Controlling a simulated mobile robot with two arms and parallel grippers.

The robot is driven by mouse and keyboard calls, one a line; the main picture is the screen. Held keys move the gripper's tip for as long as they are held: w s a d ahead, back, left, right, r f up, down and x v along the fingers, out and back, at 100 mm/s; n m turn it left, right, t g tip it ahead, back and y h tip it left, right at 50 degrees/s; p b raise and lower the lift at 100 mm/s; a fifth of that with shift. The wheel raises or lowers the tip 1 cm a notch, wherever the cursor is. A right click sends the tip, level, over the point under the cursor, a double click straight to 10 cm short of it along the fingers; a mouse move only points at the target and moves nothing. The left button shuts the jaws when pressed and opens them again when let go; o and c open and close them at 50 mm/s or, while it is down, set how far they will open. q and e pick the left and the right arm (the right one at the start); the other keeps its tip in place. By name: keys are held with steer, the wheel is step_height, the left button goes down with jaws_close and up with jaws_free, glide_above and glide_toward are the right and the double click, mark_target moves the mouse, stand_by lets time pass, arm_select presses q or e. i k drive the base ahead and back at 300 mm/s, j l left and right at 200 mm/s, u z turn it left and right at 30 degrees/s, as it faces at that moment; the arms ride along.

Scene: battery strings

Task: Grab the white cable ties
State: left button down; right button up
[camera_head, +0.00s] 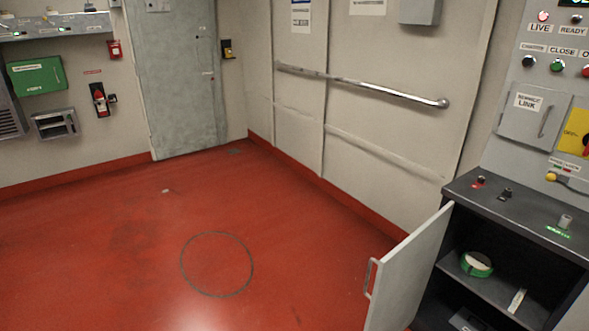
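A small white bundle (517,300), which looks like the white cable ties, stands on the shelf inside the open dark cabinet (486,206) at the lower right. It is too small to make out single ties. A green and white roll (476,264) lies on the same shelf, to the left of the bundle. Neither of my grippers is in view.
The cabinet's grey door (410,272) is swung open to the left, with a handle on its outer edge. A control panel (570,75) stands above the cabinet. A metal handrail (360,84) runs along the back wall. The red floor (130,250) is clear.

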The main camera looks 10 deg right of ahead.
mark_target(518, 299)
steer(key=z, duration=1.1)
steer(key=i+j+z, duration=0.15)
steer(key=j+z, duration=0.25)
steer(key=i+j+z, duration=0.1)
steer(key=j+z, duration=1.05)
steer(key=j, duration=0.15)
steer(key=k+j, duration=0.1)
steer(key=j, duration=0.95)
steer(key=k+j+z, duration=0.1)
steer(key=j, duration=0.4)
steer(key=i+j+z, duration=0.5)
steer(key=i, duration=0.2)
